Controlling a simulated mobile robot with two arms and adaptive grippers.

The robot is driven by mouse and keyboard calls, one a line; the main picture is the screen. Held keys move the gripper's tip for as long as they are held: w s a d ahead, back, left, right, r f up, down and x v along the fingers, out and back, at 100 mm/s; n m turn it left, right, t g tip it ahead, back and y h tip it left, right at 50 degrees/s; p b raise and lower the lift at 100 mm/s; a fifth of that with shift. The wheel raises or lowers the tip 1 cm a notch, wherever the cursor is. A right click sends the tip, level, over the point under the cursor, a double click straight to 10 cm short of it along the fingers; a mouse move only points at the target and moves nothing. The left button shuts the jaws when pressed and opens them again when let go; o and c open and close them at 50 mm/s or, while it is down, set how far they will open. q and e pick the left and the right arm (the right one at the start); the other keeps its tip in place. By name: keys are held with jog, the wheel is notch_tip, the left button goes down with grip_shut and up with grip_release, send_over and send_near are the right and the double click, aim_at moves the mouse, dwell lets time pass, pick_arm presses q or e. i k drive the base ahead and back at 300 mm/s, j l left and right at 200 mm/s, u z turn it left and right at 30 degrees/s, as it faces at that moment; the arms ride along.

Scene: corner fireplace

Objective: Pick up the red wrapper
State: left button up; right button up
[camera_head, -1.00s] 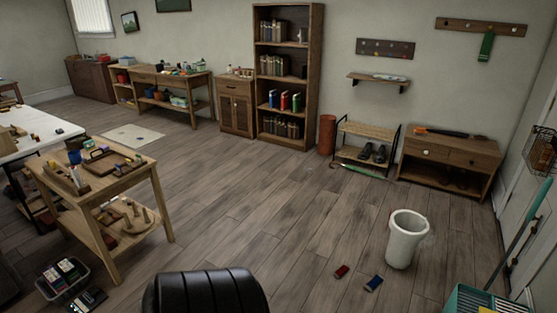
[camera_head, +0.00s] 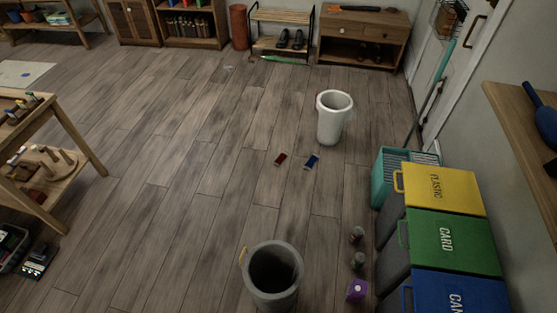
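A small flat red wrapper (camera_head: 280,159) lies on the wooden floor near the middle of the head view. A similar blue wrapper (camera_head: 311,162) lies just to its right. A white bin (camera_head: 333,122) stands upright behind them, a little to the right. Neither of my grippers shows in the head view, so I cannot see their state.
Lidded bins in yellow (camera_head: 443,188), green (camera_head: 452,243) and blue (camera_head: 458,294) line the right wall, beside a teal crate (camera_head: 385,180). A grey bucket (camera_head: 272,277) and a purple box (camera_head: 357,290) stand in front. The floor left of the wrapper is clear.

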aim_at(282, 155)
jog(key=j, duration=2.15)
jog(key=i+j+z, duration=0.15)
jog(key=i+j, duration=0.95)
jog(key=i+l, duration=0.2)
jog(key=i, duration=0.3)
jog(key=i+l, duration=0.25)
jog(key=i, duration=0.3)
jog(key=i+l, duration=0.2)
jog(key=i, duration=0.3)
jog(key=z, duration=0.05)
